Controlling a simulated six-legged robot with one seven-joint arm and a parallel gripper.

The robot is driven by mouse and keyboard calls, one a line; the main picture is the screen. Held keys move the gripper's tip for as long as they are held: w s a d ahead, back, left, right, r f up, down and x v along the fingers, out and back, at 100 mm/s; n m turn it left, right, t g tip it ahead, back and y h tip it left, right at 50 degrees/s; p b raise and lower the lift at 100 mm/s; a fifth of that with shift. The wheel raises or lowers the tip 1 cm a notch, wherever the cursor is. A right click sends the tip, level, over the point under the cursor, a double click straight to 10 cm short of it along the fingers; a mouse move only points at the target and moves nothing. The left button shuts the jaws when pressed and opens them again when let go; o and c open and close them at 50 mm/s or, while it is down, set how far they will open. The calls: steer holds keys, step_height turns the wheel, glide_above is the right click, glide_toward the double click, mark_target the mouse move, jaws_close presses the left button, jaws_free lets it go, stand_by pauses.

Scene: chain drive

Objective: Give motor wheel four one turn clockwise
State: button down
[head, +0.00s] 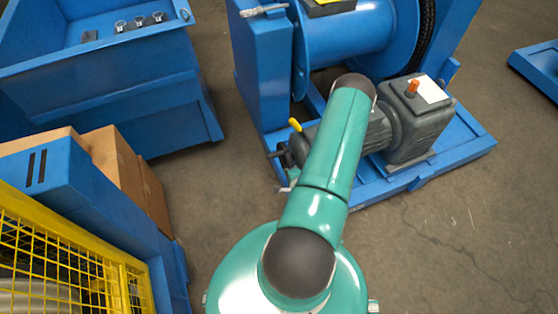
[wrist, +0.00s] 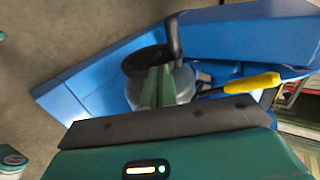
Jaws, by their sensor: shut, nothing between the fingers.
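The motor (head: 376,130) with its grey gearbox (head: 420,115) sits on the blue machine's base in the head view. In the wrist view, a dark round wheel (wrist: 146,62) with a grip post (wrist: 175,38) stands in front of a grey rounded motor end (wrist: 181,84). No number shows on it. My gripper (wrist: 158,82) has its green fingers together, empty, overlapping the wheel in the picture; I cannot tell whether they touch it.
A yellow-handled lever (wrist: 250,84) sticks out right of the wheel; it also shows in the head view (head: 295,125). A blue drum (head: 345,35) stands behind. A blue bin (head: 110,85), cardboard boxes (head: 112,160) and yellow mesh (head: 60,250) are left.

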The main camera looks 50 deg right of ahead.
mark_target(275, 154)
steer(key=w+r+x, duration=0.1)
steer(key=x, duration=0.9)
steer(key=shift+d, duration=0.3)
steer(key=shift+w+r, duration=0.1)
steer(key=shift+r, duration=0.05)
steer(key=shift+w+d+r, duration=0.15)
steer(key=shift+w+d, duration=0.05)
steer(key=shift+w, duration=0.15)
steer(key=shift+w+d+r, duration=0.2)
steer(key=shift+w, duration=0.2)
steer(key=shift+s+a, duration=0.1)
steer(key=shift+s, duration=0.05)
